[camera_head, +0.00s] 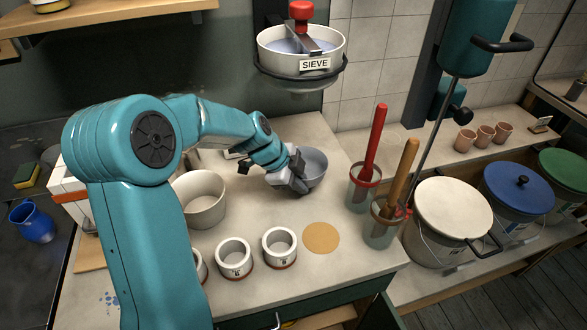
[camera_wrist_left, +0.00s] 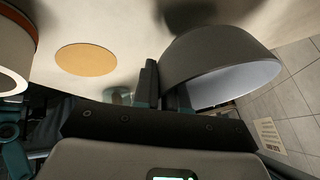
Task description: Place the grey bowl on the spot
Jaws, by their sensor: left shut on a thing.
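The grey bowl (camera_head: 314,168) is at the middle of the counter in the head view, with its rim facing up. My left gripper (camera_head: 299,176) is shut on the near left side of its wall. The bowl (camera_wrist_left: 222,62) also fills the upper right of the left wrist view, with the gripper fingers (camera_wrist_left: 160,88) at its edge. I cannot tell whether the bowl touches the counter. The spot, a flat round tan disc (camera_head: 321,237), lies bare on the counter, nearer than the bowl. It also shows in the left wrist view (camera_wrist_left: 86,60). My right gripper is not in view.
Small white pots (camera_head: 280,246) stand left of the spot, and a larger cream pot (camera_head: 201,197) is behind them. Glass jars with a red-handled tool (camera_head: 364,186) and a wooden-handled tool (camera_head: 382,221) stand to the right. The sieve (camera_head: 301,52) hangs above the back.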

